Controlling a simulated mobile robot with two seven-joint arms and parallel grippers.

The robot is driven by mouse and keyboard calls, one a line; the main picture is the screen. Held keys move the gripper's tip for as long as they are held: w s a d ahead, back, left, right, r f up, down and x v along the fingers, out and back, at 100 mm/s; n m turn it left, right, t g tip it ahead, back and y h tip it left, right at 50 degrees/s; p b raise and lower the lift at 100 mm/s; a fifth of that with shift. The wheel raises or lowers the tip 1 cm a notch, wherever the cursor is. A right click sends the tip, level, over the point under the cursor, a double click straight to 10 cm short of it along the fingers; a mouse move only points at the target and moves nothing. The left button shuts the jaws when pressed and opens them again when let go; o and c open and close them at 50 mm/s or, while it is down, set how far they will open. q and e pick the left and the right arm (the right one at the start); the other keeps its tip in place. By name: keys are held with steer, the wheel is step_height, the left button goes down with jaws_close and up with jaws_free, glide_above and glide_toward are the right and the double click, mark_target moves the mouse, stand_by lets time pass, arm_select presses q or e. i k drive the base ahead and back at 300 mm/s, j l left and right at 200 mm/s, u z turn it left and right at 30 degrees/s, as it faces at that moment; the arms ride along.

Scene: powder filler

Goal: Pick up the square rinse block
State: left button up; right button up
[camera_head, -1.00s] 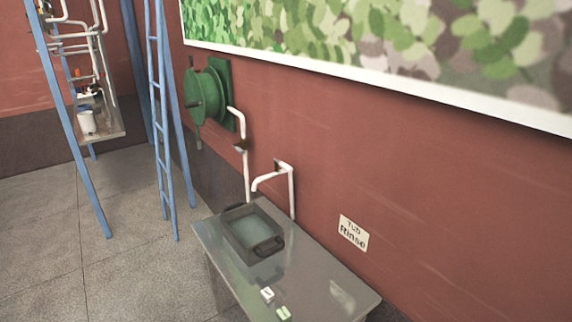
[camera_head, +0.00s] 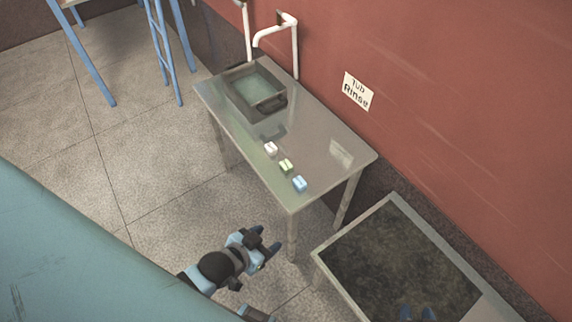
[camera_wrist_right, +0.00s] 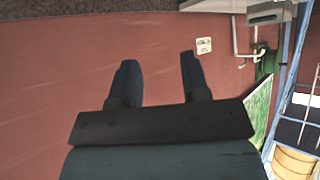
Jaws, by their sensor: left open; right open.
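Three small blocks lie in a row near the front edge of the metal table: a white one (camera_head: 271,149), a green one (camera_head: 286,166) and a blue one (camera_head: 300,184). Each has a pale mark on top. I cannot tell by shape which is the square rinse block. My left gripper (camera_head: 268,247) is open and empty, in front of the table and apart from the blocks. My right gripper (camera_head: 418,314) shows only its fingertips at the bottom edge, over the dark-topped table. In the right wrist view its fingers (camera_wrist_right: 157,75) are apart with nothing between them.
A grey tub (camera_head: 240,97) of water stands at the far end of the metal table (camera_head: 315,130), below a white tap (camera_head: 275,35). A "Tub Rinse" sign (camera_head: 358,91) hangs on the red wall. A dark-topped table (camera_head: 400,260) stands at the lower right. Blue ladder legs stand at upper left.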

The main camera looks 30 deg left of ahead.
mark_target(285, 166)
steer(key=j+u, duration=0.3)
steer(key=j, duration=0.2)
steer(key=j+u, duration=0.3)
steer(key=j, duration=0.2)
steer(key=i, duration=0.55)
